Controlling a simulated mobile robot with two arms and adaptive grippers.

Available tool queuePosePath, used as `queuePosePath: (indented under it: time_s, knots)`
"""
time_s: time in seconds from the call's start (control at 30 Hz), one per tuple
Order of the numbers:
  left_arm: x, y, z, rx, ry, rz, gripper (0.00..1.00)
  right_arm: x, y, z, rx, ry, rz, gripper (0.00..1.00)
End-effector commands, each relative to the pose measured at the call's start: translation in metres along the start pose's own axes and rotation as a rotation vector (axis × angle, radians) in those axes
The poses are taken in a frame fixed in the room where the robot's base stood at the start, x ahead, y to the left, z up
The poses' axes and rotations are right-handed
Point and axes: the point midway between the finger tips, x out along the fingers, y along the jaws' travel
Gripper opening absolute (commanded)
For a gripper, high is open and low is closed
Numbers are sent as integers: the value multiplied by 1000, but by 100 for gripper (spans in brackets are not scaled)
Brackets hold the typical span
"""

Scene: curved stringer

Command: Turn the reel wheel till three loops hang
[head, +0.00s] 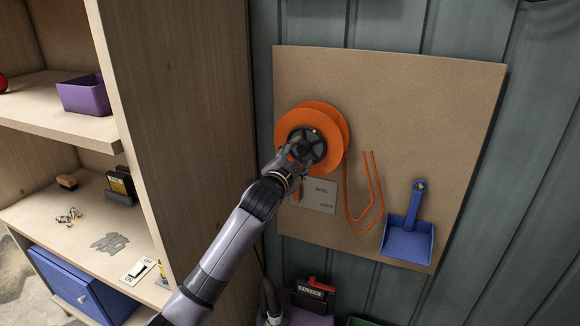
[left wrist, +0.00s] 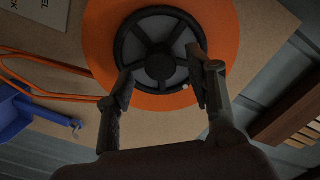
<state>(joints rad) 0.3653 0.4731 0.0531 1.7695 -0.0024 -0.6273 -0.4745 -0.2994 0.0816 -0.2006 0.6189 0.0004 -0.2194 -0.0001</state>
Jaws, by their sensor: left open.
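The orange reel (head: 337,123) is mounted on a brown board. A black spoked wheel (head: 318,136) sits at its centre. My left gripper (head: 294,158) is at the wheel's lower left side. In the left wrist view, my left gripper (left wrist: 158,68) is open, with one dark finger on each side of the lower part of the black wheel (left wrist: 160,48). I cannot tell whether the fingers touch it. The orange reel disc (left wrist: 222,30) shows behind. A long orange loop (head: 348,205) hangs right of the reel. My right gripper is not in view.
A grey plate (head: 318,203) with dark lettering sits under the reel, partly behind my arm. A blue dustpan (head: 408,238) hangs right of the loop. A wooden shelf unit (head: 185,100) stands on the left. A purple box (head: 310,312) is below the board.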

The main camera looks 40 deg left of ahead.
Motion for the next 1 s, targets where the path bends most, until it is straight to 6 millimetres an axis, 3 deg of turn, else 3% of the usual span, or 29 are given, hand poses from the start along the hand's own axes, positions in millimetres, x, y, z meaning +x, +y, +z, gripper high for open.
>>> queuePosePath:
  time_s: [0.3, 0.5, 0.7, 1.0]
  knots:
    - [-63, 1, 1, 1, 0, 2, 50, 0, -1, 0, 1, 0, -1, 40]
    - [-94, 1, 1, 1, -1, 1, 50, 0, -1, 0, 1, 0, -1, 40]
    - [-106, 0, 0, 1, -1, 1, 50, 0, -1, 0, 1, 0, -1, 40]
    - [-107, 0, 0, 0, -1, 1, 50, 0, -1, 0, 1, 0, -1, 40]
